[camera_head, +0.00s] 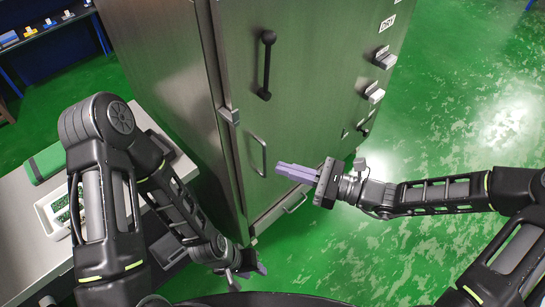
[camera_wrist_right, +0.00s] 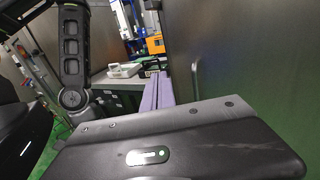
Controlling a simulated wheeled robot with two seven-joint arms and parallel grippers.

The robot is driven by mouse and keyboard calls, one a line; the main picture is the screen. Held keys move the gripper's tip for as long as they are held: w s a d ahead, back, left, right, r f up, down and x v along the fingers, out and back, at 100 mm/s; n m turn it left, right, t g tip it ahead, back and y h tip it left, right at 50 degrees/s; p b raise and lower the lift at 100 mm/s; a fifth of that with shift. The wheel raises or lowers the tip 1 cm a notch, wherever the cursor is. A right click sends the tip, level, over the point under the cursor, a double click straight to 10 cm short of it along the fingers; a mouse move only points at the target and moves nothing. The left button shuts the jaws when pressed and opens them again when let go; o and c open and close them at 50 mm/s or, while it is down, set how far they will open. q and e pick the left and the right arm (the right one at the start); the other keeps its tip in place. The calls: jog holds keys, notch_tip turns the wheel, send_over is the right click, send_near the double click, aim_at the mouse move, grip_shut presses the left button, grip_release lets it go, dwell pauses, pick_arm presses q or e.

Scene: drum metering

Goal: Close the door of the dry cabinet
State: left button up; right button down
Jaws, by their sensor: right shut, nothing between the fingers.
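The dry cabinet (camera_head: 165,60) is a tall grey metal cabinet in the head view. I see no wide opening, but cannot tell whether the door is fully flush. A silver handle (camera_head: 259,155) sits lower on the front; a silver bar also shows in the right wrist view (camera_wrist_right: 195,80). My right gripper (camera_head: 278,170) is shut and empty, its lilac fingers close to this handle; contact is unclear. My left gripper (camera_head: 250,272) is low by the cabinet's base, partly hidden.
A grey bench (camera_head: 30,255) stands left of the cabinet, with a white tray (camera_head: 50,215) and a green item (camera_head: 46,163) on it. Grey blocks (camera_head: 384,60) stick out on the cabinet's right side. Green floor (camera_head: 460,130) is open to the right.

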jog(key=shift+s+d, duration=0.95)
jog(key=shift+d, duration=0.1)
jog(key=s+d+f+n+g+h, duration=0.2)
jog(key=s+f+n+h, duration=0.4)
jog(key=f+n, duration=0.3)
jog(key=s+d+f+n+g+h, duration=0.2)
jog(key=s+f+n+h, duration=0.5)
jog(key=f, duration=1)
jog(key=s+n, duration=0.2)
jog(key=n, duration=0.1)
jog(key=shift+s+d+f+n+g, duration=0.2)
jog(key=shift+d+f+n+g, duration=0.05)
jog(key=shift+n+g, duration=0.05)
